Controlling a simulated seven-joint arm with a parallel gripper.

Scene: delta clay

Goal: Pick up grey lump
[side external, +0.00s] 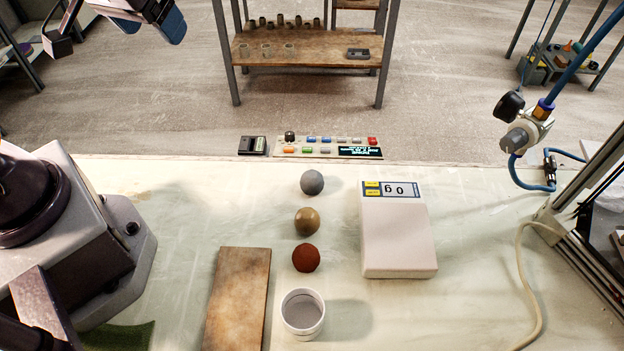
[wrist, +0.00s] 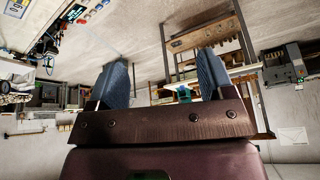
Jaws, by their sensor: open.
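The grey lump (side external: 312,183) is a round ball on the pale table, at the far end of a row of three balls in the side external view. A tan lump (side external: 307,221) and a dark red lump (side external: 306,258) lie nearer in the same row. My gripper (wrist: 165,82) is open and empty in the wrist view, with its two blue fingers apart. It is high above and well away from the lumps, and part of it shows at the top left of the side external view. The wrist view shows the room, and no lump is visible there.
A white scale (side external: 398,236) reading 0 g stands right of the lumps. A white cup (side external: 303,313) and a wooden board (side external: 238,300) are at the front. A button panel (side external: 328,147) lies behind the grey lump. A blue hose and valve (side external: 527,130) are at right.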

